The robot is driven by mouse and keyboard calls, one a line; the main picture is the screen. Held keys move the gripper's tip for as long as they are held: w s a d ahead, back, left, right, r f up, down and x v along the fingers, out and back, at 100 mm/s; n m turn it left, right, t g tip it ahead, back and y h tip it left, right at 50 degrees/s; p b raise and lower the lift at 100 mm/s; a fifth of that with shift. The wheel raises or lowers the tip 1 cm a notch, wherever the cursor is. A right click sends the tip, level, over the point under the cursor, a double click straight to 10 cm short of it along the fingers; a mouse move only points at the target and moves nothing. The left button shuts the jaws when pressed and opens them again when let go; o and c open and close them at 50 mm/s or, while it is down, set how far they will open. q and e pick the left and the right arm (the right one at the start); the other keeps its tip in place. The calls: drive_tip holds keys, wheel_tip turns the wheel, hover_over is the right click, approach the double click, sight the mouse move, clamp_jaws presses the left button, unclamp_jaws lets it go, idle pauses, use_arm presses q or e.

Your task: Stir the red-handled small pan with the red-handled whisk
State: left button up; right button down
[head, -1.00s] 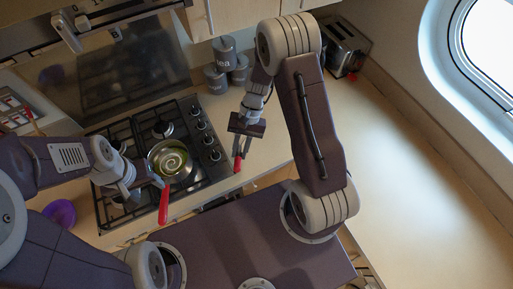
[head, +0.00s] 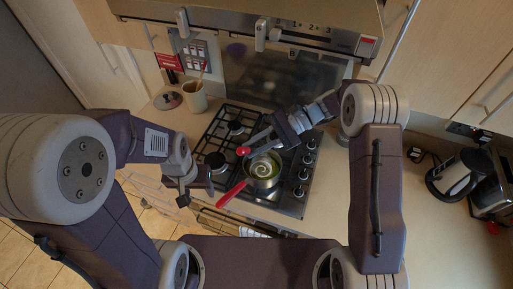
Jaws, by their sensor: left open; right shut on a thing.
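The small pan (head: 265,182) sits on the hob. Its red handle (head: 230,195) points to the lower left, and pale swirled contents show inside. My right gripper (head: 256,143) is just above the pan's far-left rim, shut on the whisk. The whisk's red handle end (head: 243,151) shows at its fingertips; the whisk's wires cannot be made out, so I cannot tell whether they touch the contents. My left gripper (head: 196,191) is open and empty, to the left of the pan handle and apart from it.
The black gas hob (head: 215,143) has several burners and a row of knobs at its right. A utensil pot (head: 195,98) stands behind left. A kettle (head: 458,175) and a toaster (head: 490,190) stand far right. Counter right of the hob is clear. The cooker hood overhangs behind.

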drive_tip(key=shift+f, duration=0.1)
drive_tip(key=shift+s+f+b, duration=0.1)
drive_tip(key=shift+f+b, duration=0.2)
drive_tip(key=shift+b, duration=0.1)
wheel_tip(320, 180, down, 11)
drive_tip(key=b, duration=0.7)
drive_tip(key=shift+b, duration=0.35)
drive_tip(key=shift+r, duration=0.1)
